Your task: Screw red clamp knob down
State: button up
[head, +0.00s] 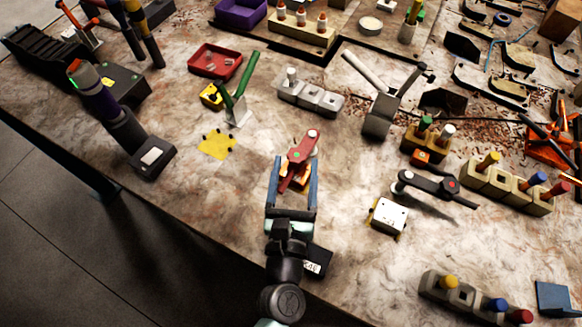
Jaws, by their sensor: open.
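A red clamp-like part (303,146) stands near the middle of the table, with a small greenish dot on its upper face and a pale round spot at its far end. An orange piece (305,172) shows beneath it. My gripper (293,170) reaches in from the front edge with its two blue fingers apart. The near end of the red part lies between the fingertips; I cannot tell whether they touch it. A black clamp (424,184) with a red knob (452,184) stands further right, apart from my gripper.
A white block (388,216) sits to the right of my gripper. Pegged blocks (505,187) stand at right. The table's front edge is close.

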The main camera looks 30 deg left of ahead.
jog(key=b+v, duration=0.2)
jog(key=v, duration=0.7)
jog(key=shift+s, duration=0.15)
jog(key=shift+r, duration=0.1)
jog(key=w+r+n+t+y+p, duration=0.1)
jog(key=w+r+n, duration=0.4)
jog(key=r+n, duration=0.4)
jog(key=w+d+r+n+t+y+p, duration=0.1)
jog(key=w+r+n, duration=0.3)
jog(key=r+n, duration=0.5)
jog(key=w+r+n+t+y+p, duration=0.1)
jog(key=w+r+n, duration=0.45)
jog(key=r, duration=0.65)
jog(key=s+d+r+n+t+h, duration=0.2)
jog(key=d+r+h, duration=0.1)
jog(key=r, duration=0.6)
jog(key=s+d+r+n+t+h+p, duration=0.1)
jog(key=s+d+r+n+t+h, duration=0.1)
jog(key=r, duration=0.7)
jog(key=s+d+r+n+t+h, duration=0.3)
jog(key=r+n+h, duration=0.1)
jog(key=r, duration=0.5)
jog(key=shift+d+r+p, duration=0.35)
jog(key=shift+r, duration=0.05)
jog(key=shift+n, duration=0.25)
